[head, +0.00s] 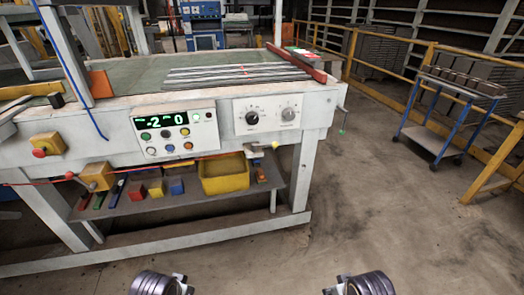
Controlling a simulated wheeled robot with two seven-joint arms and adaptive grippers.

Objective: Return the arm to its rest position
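Two dark, ringed round parts of my own arms show at the bottom edge of the head view, one left of the middle and one right of it. They are cut off by the frame edge, apart from each other and clear of the workbench (150,112). No gripper fingers show, so I cannot see whether either gripper is open or holds anything. No held object is visible.
The workbench has a control panel (176,132), long metal strips (235,75) on top and a lower shelf with a yellow bin (224,178) and small blocks. A blue cart (440,115) and yellow railing (390,47) stand right. Floor between is clear.

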